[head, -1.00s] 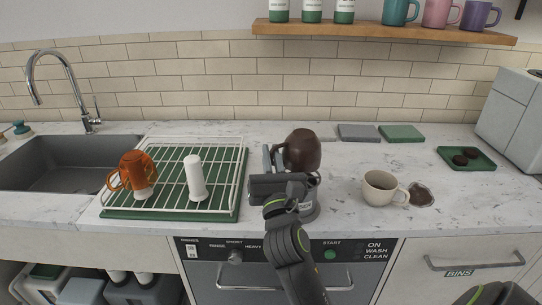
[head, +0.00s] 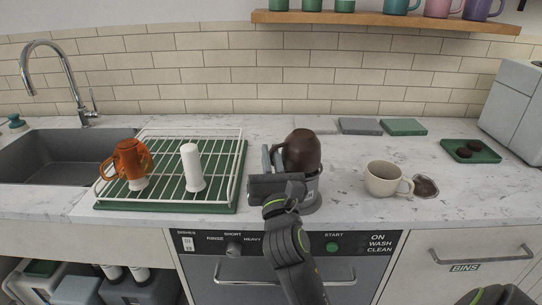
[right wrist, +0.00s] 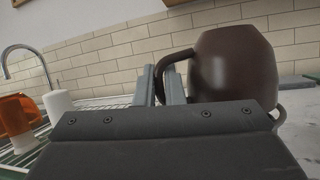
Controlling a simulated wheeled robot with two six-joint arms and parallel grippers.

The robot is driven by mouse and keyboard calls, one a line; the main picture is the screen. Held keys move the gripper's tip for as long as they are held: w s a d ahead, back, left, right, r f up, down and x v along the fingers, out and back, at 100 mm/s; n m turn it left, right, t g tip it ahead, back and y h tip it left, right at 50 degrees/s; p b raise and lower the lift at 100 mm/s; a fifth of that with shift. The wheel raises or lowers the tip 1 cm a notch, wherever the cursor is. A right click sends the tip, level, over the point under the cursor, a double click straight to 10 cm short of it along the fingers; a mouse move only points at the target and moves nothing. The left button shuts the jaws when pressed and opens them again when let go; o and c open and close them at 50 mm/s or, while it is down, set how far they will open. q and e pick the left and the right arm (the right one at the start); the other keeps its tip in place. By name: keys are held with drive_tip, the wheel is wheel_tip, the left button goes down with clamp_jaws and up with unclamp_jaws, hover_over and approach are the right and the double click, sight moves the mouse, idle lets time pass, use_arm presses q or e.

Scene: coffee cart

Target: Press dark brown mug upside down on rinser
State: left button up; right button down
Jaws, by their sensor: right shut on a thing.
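The dark brown mug (head: 302,152) is upside down at the rinser, its handle to the left. It also shows in the right wrist view (right wrist: 235,65), base up. The round grey rinser (head: 312,194) stands on the counter near its front edge, directly below the mug. My gripper and arm partly hide it. The mug's rim is hidden, so I cannot tell whether it touches the rinser. My right gripper (head: 272,160) is left of the mug, its fingers shut on the handle; the fingers also show in the right wrist view (right wrist: 165,85). My left gripper is out of view.
Left is a green-based wire rack (head: 165,205) with an orange glass mug (head: 130,163) and a white item (head: 192,167). Grey and green cloths (head: 403,127) lie behind. The sink (head: 60,155) is far left.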

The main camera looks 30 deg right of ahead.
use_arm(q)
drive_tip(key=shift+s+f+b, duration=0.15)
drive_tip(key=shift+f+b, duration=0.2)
use_arm(e)
drive_tip(key=shift+f, duration=0.75)
idle(2.6)
wheel_tip(320, 180, up, 4)
drive_tip(key=p, duration=0.4)
drive_tip(key=shift+f, duration=0.15)
drive_tip(key=shift+r+p, duration=0.8)
drive_tip(key=shift+p, duration=0.35)
drive_tip(key=shift+r+p, duration=0.3)
drive_tip(key=shift+p, duration=0.05)
drive_tip(key=shift+r+p, duration=0.65)
drive_tip(key=shift+p, duration=0.15)
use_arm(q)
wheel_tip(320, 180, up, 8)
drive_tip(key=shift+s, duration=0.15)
